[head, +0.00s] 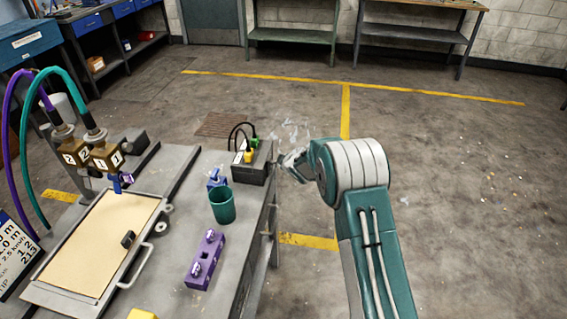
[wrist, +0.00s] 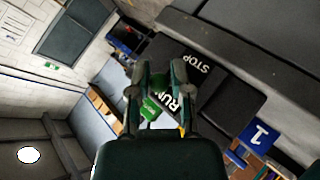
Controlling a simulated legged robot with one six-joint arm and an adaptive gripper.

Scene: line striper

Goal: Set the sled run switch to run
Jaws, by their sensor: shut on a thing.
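The dark switch box (head: 252,172) stands at the right edge of the grey bench, with a green and a yellow plug on top. In the wrist view the black box (wrist: 234,103) shows white RUN and STOP labels. My gripper (head: 287,163) is at the right side of the box. In the wrist view, the two fingers of my gripper (wrist: 158,84) are at the labelled face, closed on the sled run switch. The fingers mostly hide its lever, so I cannot tell its position. A green piece (wrist: 150,108) shows between the fingers, near RUN.
On the bench, a teal cup (head: 222,206), a purple block (head: 205,259) and a blue clip-like part (head: 216,178) stand near the box. A tray (head: 105,240) with a tan surface lies at the left. The floor to the right is open.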

